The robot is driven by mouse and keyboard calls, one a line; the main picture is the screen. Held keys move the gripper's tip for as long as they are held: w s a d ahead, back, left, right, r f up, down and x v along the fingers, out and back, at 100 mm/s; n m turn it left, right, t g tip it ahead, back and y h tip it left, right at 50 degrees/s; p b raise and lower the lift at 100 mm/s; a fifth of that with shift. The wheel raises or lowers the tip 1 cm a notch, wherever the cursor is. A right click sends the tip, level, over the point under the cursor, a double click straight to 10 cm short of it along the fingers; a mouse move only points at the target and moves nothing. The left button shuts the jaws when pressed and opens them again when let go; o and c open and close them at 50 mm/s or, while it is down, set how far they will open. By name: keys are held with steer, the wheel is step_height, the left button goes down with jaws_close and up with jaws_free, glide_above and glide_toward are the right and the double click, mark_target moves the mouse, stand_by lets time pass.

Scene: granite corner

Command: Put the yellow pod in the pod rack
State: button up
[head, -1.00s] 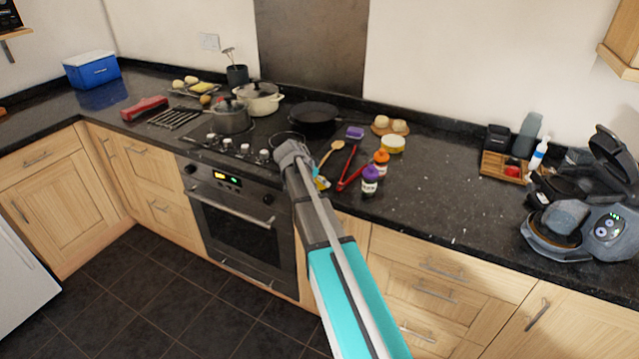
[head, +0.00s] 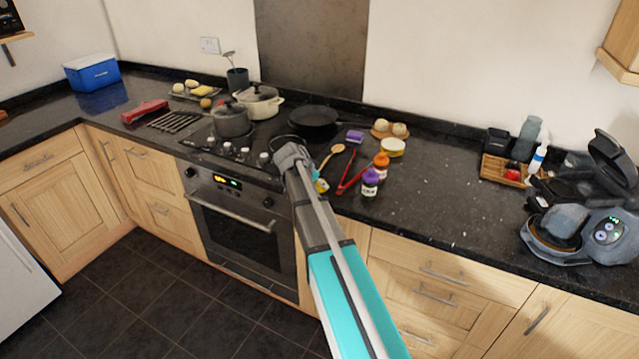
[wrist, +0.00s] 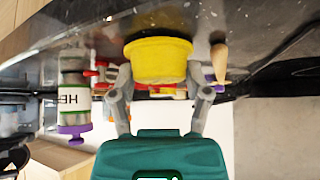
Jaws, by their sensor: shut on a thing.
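The yellow pod (wrist: 158,62) is a short yellow cup with a wider rim. In the wrist view it sits between the two fingers of my gripper (wrist: 160,82), which is shut on it. In the head view my gripper (head: 290,155) is over the counter's front edge by the hob, and its own arm hides the pod. A slatted wooden rack (head: 492,172) stands at the back right of the counter, with a small red thing in it. I cannot tell for certain that it is the pod rack.
A coffee machine (head: 572,235) stands right of the wooden rack. Pots and a pan (head: 313,118) stand behind. The counter between bottles and machine is clear.

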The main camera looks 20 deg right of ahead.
steer(key=shift+r+p, duration=1.2)
steer(key=shift+r, duration=0.15)
steer(key=s+a+r+p, duration=0.3)
steer(key=s+r+p, duration=0.7)
steer(key=s, duration=0.3)
steer(key=shift+s+a, duration=0.3)
steer(key=shift+s, duration=0.15)
